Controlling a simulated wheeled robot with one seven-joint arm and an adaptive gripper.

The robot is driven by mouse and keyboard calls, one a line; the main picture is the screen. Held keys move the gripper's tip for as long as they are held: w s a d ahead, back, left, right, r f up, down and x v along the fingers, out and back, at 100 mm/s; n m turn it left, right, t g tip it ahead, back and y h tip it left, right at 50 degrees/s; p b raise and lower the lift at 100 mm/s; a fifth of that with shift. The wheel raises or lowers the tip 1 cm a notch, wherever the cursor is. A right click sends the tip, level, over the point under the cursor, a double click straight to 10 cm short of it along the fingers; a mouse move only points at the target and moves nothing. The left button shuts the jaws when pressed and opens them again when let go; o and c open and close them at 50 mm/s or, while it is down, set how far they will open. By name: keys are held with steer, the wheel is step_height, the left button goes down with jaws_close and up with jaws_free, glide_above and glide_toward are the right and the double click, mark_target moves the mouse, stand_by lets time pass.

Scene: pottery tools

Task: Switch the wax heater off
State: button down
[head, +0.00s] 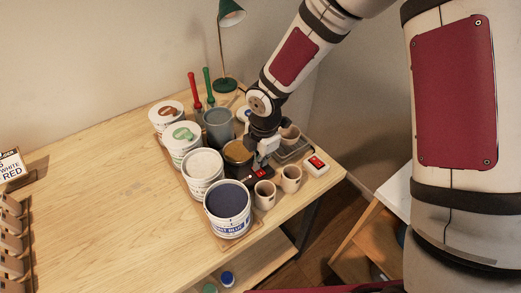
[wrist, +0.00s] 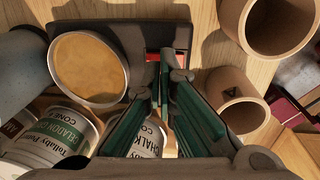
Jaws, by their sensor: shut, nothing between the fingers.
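The wax heater is a dark base (wrist: 176,35) bearing a round pot of amber wax (wrist: 88,65); the pot also shows in the head view (head: 236,152). A red switch (wrist: 152,57) sits on the base beside the pot, partly hidden by my fingers in the wrist view. In the head view the red switch (head: 262,173) shows at the front of the base. My gripper (wrist: 166,74) is shut and empty, its fingertips close to the switch. It points down there in the head view (head: 260,165). I cannot tell whether it touches the switch.
Clay cups (head: 291,177) stand right of the heater, close to my gripper. A white box with a red top (head: 316,164) lies further right. Glaze tubs (head: 228,208) stand left and in front. A green lamp (head: 226,82) is behind.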

steer(key=shift+f, duration=0.6)
steer(key=shift+w+f, duration=0.1)
steer(key=shift+w+a+f+b, duration=0.2)
steer(key=shift+f+b, duration=0.15)
steer(key=shift+b, duration=0.2)
steer(key=shift+w+f, duration=0.1)
stand_by(0.4)
